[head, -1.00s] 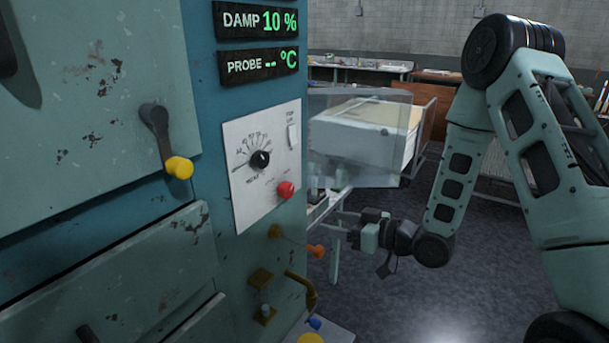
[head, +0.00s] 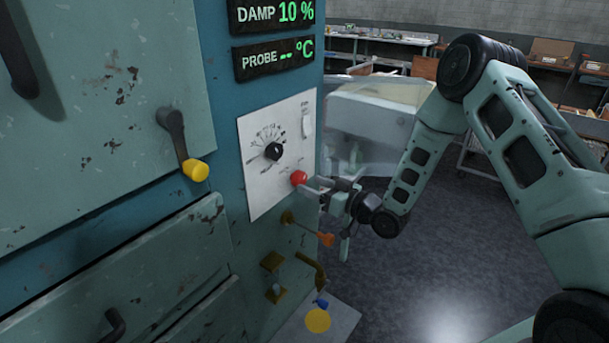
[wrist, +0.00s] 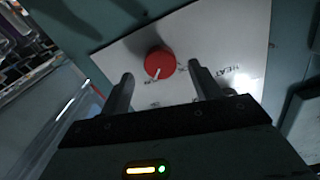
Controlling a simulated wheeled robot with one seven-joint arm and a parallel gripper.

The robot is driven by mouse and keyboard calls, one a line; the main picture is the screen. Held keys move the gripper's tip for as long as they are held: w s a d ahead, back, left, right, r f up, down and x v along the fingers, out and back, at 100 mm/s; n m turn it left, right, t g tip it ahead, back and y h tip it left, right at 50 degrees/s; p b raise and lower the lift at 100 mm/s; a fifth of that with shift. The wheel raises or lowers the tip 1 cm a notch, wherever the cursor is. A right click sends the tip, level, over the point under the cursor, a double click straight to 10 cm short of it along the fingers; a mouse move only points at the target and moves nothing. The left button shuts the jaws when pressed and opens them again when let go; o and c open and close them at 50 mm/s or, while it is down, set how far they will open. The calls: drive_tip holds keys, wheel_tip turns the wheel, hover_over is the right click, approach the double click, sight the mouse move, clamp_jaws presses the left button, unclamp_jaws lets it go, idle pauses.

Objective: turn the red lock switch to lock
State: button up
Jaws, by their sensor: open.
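The red lock switch (head: 299,178) is a round knob low on the white control panel (head: 262,190), on the blue-green cabinet. In the wrist view the red knob (wrist: 159,64) has a small pale pointer mark at its lower edge. My gripper (head: 312,186) is close to the knob, reaching in from the right. In the wrist view my gripper (wrist: 162,82) is open, with one finger on each side below the knob and nothing between them. The fingertips look just short of the knob; contact cannot be told. The lettering around the knob is too small to read.
A yellow-tipped lever (head: 194,170) is to the left. An orange-tipped rod (head: 326,239) sticks out below my gripper. A clear-sided case (head: 375,120) stands behind. The floor at right is free.

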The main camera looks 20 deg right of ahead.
sight(303, 181)
drive_tip(key=shift+p+x, duration=0.5)
drive_tip(key=shift+x, duration=1.4)
drive_tip(key=c, duration=1)
